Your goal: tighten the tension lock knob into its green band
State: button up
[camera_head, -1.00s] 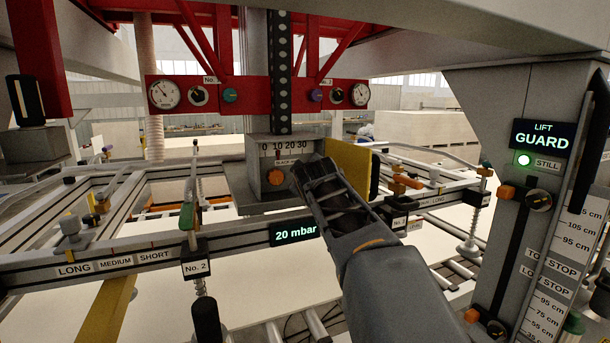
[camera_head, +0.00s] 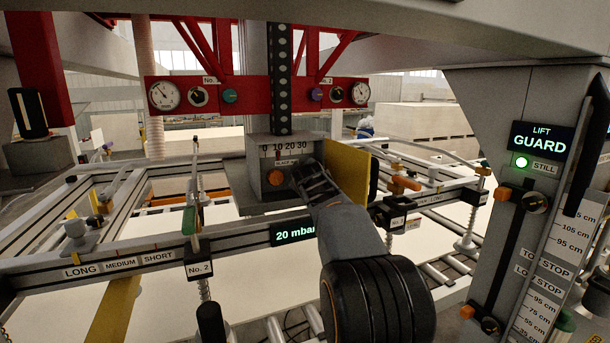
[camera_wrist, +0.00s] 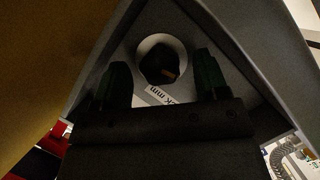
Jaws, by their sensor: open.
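I cannot tell whether this is the tension lock knob. In the head view my gripper (camera_head: 306,176) is open at the right of a grey box (camera_head: 262,160) with a 0–30 scale and an orange knob (camera_head: 275,177). I see no green band.
A yellow plate (camera_head: 346,172) stands close to the right of my gripper. A red gauge panel (camera_head: 200,95) is above, and the grey lift column (camera_head: 500,150) is at the right.

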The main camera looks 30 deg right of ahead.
jog(key=c, duration=0.9)
jog(key=shift+r+p, duration=0.15)
jog(key=shift+p, duration=0.35)
jog(key=shift+r+m+p, duration=0.1)
jog(key=shift+m+p, duration=0.2)
jog(key=shift+p, duration=0.5)
jog(key=shift+d+f+m+y+b, duration=0.1)
jog(key=shift+f+m+y+b, duration=0.45)
jog(key=shift+m+b, duration=0.5)
jog(key=shift+r+m+g+y+b, duration=0.35)
jog(key=shift+m+y+b, duration=0.4)
jog(key=shift+m+b, duration=0.15)
